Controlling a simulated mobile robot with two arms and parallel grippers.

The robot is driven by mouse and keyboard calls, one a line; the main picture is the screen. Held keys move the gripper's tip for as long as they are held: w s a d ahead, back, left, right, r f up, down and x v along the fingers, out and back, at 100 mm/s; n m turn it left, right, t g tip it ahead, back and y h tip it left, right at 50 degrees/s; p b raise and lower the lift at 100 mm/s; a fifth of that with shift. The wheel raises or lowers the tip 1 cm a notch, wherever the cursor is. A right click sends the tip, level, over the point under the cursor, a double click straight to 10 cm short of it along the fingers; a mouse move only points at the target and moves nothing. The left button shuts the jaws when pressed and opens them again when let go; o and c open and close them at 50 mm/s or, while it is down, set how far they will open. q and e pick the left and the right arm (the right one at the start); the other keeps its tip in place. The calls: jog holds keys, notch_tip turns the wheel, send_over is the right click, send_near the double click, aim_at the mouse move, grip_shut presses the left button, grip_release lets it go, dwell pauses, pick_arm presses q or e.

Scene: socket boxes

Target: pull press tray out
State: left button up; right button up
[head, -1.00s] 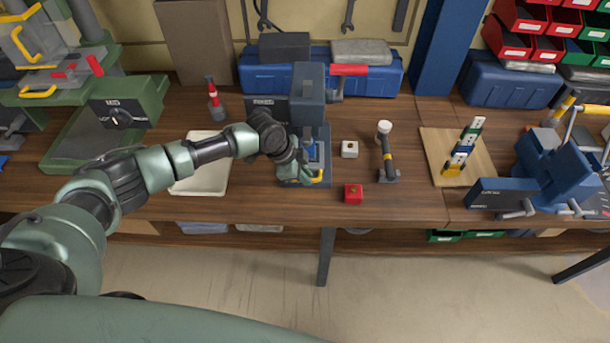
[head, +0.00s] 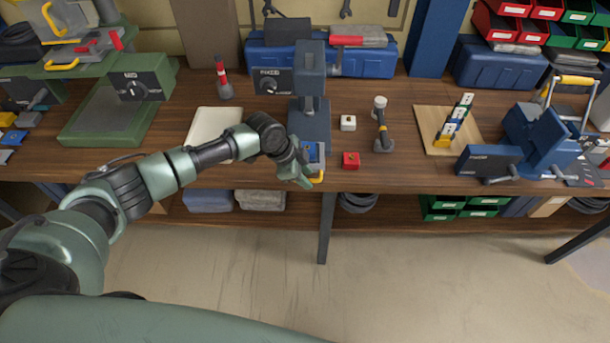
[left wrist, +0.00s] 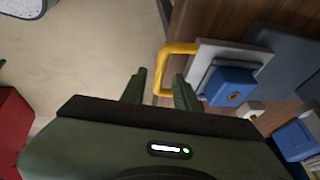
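The press (head: 310,75) is a dark grey stand with a column and head at the middle of the bench. Its light grey tray (left wrist: 205,50) with a yellow handle (head: 317,178) juts out in front of the press base, at the bench's front edge. A blue block (head: 312,152) with a brass-coloured dot sits on the tray; it also shows in the left wrist view (left wrist: 231,87). My left gripper (left wrist: 159,88) is at the handle, fingers apart, with the lower end of the yellow bar (left wrist: 160,70) in line with the gap. Contact cannot be told. My right gripper is not in view.
A red block (head: 351,160) lies close right of the tray. A white block (head: 348,123) and an upright tool (head: 381,125) stand behind it. A white tray (head: 214,128) is at the left. Open floor lies in front of the bench.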

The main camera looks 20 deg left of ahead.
pick_arm(q)
jog(key=shift+w, duration=0.1)
jog(key=shift+r, duration=0.1)
jog(key=shift+a+r, duration=0.15)
jog(key=shift+r, duration=0.15)
jog(key=b+v, duration=0.1)
jog(key=v, duration=0.6)
jog(key=shift+b, duration=0.3)
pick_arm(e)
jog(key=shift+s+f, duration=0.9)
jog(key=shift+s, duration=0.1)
pick_arm(q)
jog(key=shift+f, duration=0.1)
